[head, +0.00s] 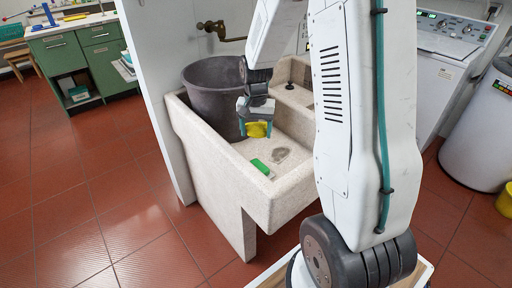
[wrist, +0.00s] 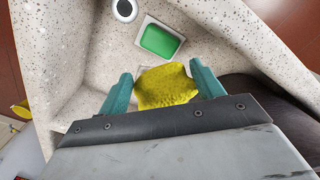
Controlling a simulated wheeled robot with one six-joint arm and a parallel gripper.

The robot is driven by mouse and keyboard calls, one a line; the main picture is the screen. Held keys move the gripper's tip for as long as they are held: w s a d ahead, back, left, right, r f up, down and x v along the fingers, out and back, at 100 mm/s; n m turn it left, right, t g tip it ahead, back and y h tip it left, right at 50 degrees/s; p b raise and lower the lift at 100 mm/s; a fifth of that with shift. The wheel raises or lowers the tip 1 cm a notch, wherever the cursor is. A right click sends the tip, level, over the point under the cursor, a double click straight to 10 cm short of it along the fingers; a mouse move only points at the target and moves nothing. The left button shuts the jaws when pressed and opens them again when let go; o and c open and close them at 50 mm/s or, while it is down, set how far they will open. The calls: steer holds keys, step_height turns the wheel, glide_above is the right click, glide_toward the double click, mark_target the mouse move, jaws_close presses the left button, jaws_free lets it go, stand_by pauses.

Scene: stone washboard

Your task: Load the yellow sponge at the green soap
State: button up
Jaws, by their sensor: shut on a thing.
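My gripper (head: 257,122) is shut on the yellow sponge (head: 256,130) and holds it above the floor of the stone basin. In the wrist view the sponge (wrist: 165,88) sits between the two teal fingers of my gripper (wrist: 163,80). The green soap (head: 261,166) lies low in the basin, below my gripper and near the basin's front wall. In the wrist view the soap (wrist: 160,41) lies in a pale rectangular dish (wrist: 142,33), just beyond the sponge. The sponge appears apart from the soap.
The speckled stone basin (head: 222,170) has raised walls around the soap. A large dark grey tub (head: 212,92) stands at its back left. A wall tap (head: 222,31) is above. A round drain-like fitting (wrist: 124,9) shows near the soap. A white washing machine (head: 440,85) stands right.

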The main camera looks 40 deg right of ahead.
steer(key=shift+m, duration=0.7)
steer(key=shift+s+f, duration=0.15)
steer(key=shift+f, duration=6.5)
steer(key=shift+f, duration=0.55)
steer(key=shift+r, duration=0.1)
step_height(320, 180, up, 7)
